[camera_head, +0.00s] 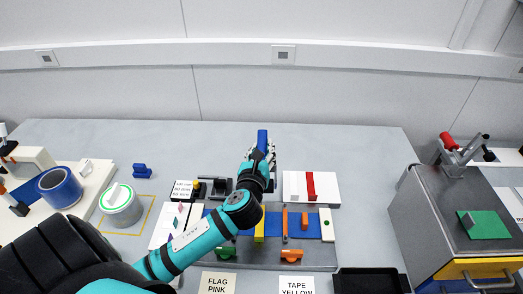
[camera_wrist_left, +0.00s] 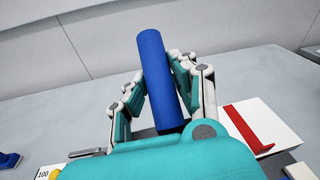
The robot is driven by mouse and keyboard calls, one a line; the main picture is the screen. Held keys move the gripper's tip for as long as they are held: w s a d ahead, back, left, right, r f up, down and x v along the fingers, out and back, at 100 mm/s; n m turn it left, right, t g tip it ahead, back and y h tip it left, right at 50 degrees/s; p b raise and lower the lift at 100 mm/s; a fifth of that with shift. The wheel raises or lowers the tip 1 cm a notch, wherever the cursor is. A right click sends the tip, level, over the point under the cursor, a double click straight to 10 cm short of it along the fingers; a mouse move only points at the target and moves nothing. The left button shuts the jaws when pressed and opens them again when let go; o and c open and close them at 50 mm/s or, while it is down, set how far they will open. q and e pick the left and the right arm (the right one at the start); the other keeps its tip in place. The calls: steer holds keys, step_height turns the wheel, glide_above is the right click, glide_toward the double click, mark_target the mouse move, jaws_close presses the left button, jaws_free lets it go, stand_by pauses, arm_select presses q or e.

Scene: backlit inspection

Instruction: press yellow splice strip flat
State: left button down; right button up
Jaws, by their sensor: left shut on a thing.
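A yellow strip (camera_head: 259,230) lies across the blue band (camera_head: 314,226) on the grey work plate, partly hidden by my left arm. My left gripper (camera_head: 262,157) is beyond the strip, toward the back of the table. It is shut on a blue cylinder (camera_head: 262,138), which rises above the fingers. In the left wrist view, the cylinder (camera_wrist_left: 162,75) stands tilted slightly between the two fingers of the left gripper (camera_wrist_left: 160,92). My right gripper is not in view.
A white panel with a red strip (camera_head: 310,184) lies right of the gripper. Orange and green clips (camera_head: 290,255) sit along the plate. A white-lidded can (camera_head: 120,205) and blue tape roll (camera_head: 60,187) stand left. A black tray (camera_head: 370,281) and metal cabinet (camera_head: 420,215) are at right.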

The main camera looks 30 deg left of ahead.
arm_select(q)
steer(key=shift+s+a+r+p, duration=0.1)
steer(key=shift+a+r+p, duration=0.05)
steer(key=shift+p, duration=0.45)
step_height(320, 180, down, 6)
steer(key=b, duration=0.4)
steer(key=shift+f+b, duration=0.4)
steer(key=shift+f, duration=0.3)
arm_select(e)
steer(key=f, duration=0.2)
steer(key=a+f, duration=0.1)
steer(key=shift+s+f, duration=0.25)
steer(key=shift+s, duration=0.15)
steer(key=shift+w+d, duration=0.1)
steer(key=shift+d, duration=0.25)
arm_select(q)
steer(key=shift+f+b, duration=0.3)
steer(key=shift+f, duration=0.25)
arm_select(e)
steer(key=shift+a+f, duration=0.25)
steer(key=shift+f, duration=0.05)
arm_select(q)
steer(key=shift+s+d, duration=0.2)
steer(key=shift+s, duration=0.05)
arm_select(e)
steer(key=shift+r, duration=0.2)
